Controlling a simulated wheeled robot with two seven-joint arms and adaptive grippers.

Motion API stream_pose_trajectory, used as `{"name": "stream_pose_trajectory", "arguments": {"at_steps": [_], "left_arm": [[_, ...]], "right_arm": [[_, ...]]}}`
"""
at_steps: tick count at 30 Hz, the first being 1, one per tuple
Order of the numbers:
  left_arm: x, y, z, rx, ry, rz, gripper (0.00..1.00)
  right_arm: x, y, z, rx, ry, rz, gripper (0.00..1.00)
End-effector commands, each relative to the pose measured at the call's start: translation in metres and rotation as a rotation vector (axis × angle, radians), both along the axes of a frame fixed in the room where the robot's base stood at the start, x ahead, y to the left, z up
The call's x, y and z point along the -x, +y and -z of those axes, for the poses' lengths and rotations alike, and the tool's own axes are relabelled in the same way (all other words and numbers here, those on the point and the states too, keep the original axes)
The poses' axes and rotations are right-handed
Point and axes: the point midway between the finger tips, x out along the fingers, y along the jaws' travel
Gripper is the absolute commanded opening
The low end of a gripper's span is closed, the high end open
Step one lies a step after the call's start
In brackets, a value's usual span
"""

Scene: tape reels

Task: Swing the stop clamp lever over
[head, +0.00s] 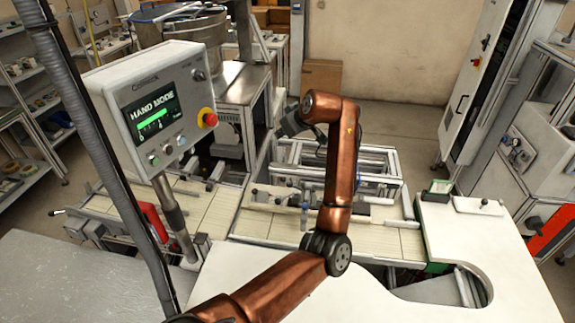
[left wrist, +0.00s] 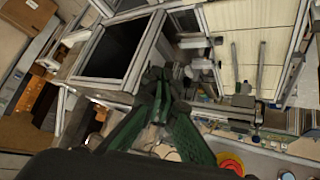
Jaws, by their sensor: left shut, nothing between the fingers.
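Small dark-knobbed fittings (head: 255,192) stand along the front rail of the conveyor frame in the head view. I cannot tell which of them is the stop clamp lever. My left gripper (head: 285,127) is behind and above the frame, small and partly hidden by its own wrist. In the left wrist view its dark green fingers (left wrist: 160,88) come together with nothing between them. Dark knobs on a rail (left wrist: 217,41) show to the right of the fingers and apart from them. My right gripper is not in view.
The conveyor (head: 275,226) runs across the middle, with a metal frame (head: 385,155) over it. A control box reading HAND MODE (head: 155,105) stands at left, with a red button. A white worktop (head: 480,250) with a rounded cut-out lies at right.

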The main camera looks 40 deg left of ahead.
Motion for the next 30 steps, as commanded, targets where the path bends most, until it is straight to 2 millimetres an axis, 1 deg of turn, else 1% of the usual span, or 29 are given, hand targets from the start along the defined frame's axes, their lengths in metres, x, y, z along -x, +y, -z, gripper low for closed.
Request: {"name": "stream_pose_trajectory", "arguments": {"at_steps": [1, 2, 3, 6, 9, 12, 14, 17, 24, 27, 30], "left_arm": [[-0.001, -0.014, 0.053, 0.069, 0.041, -0.003, 0.00], [0.001, -0.021, 0.079, 0.107, 0.061, -0.011, 0.00], [0.004, -0.029, 0.110, 0.150, 0.085, -0.020, 0.00], [0.014, -0.048, 0.170, 0.234, 0.134, -0.045, 0.00], [0.023, -0.060, 0.205, 0.282, 0.164, -0.062, 0.00], [0.027, -0.063, 0.222, 0.304, 0.179, -0.072, 0.00], [0.028, -0.062, 0.229, 0.307, 0.182, -0.074, 0.00], [0.027, -0.056, 0.240, 0.308, 0.182, -0.073, 0.00], [0.024, -0.037, 0.279, 0.307, 0.182, -0.072, 0.00], [0.024, -0.030, 0.293, 0.307, 0.181, -0.072, 0.00], [0.022, -0.025, 0.302, 0.306, 0.180, -0.071, 0.00]], "right_arm": [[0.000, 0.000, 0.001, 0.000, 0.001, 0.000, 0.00], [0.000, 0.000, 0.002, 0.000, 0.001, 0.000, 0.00], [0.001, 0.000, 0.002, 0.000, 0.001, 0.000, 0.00], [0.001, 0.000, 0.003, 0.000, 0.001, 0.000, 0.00], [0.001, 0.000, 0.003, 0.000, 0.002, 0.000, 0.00], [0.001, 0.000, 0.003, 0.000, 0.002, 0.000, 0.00], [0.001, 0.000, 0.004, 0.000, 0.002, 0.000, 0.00], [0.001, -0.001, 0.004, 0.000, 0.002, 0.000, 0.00], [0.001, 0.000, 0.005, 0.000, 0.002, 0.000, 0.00], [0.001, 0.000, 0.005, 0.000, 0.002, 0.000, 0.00], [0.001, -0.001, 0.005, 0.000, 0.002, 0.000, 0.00]]}}
